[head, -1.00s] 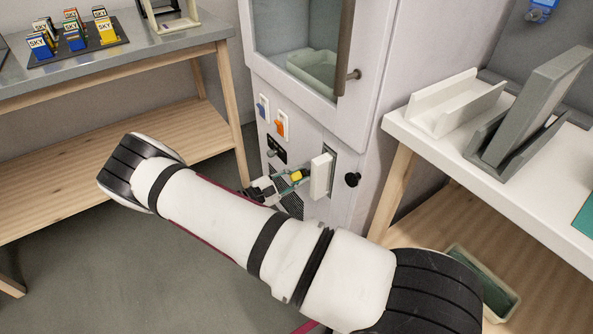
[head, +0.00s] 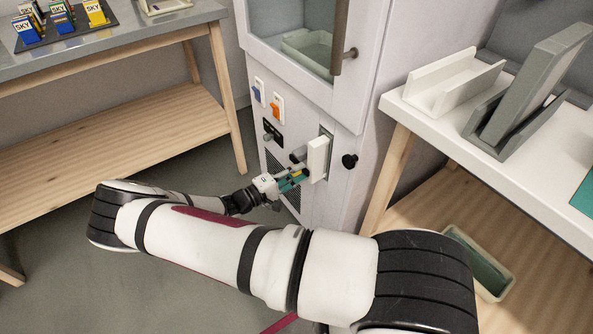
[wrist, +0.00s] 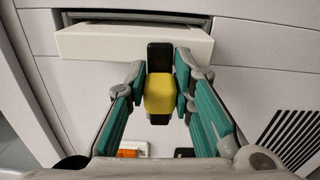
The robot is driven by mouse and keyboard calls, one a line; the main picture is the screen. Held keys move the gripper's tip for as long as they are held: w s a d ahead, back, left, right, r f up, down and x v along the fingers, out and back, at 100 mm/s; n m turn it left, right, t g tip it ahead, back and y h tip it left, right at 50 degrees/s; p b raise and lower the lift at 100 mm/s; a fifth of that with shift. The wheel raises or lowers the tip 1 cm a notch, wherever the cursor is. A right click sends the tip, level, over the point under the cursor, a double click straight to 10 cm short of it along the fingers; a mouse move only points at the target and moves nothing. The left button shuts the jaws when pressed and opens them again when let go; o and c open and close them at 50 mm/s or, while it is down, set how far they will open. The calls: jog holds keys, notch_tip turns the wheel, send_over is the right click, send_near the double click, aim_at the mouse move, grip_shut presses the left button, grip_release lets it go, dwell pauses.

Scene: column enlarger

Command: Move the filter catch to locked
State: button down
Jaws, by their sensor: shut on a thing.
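The filter catch shows in the wrist view as a yellow grip (wrist: 159,97) on a black bar (wrist: 160,55). The bar's far end overlaps the edge of a white protruding block (wrist: 130,42) on the cabinet. My gripper (wrist: 159,90) is shut on the yellow grip, with a teal-padded finger on each side. In the head view my gripper (head: 296,179) is at the cabinet front, just left of the white block (head: 318,159). The fingers hide most of the catch there. I cannot tell whether the bar touches the block.
A wooden bench (head: 120,130) stands left. A white-topped table (head: 540,165) with holders stands right. Open floor lies between.

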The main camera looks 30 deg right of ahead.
jog(key=shift+w+a+f+m, duration=0.1)
jog(key=shift+f+m, duration=0.1)
jog(key=shift+m, duration=0.1)
dwell(0.4)
jog(key=c, duration=1.4)
grip_release()
jog(key=shift+o, duration=0.2)
jog(key=a, duration=1.2)
jog(key=shift+s, duration=0.25)
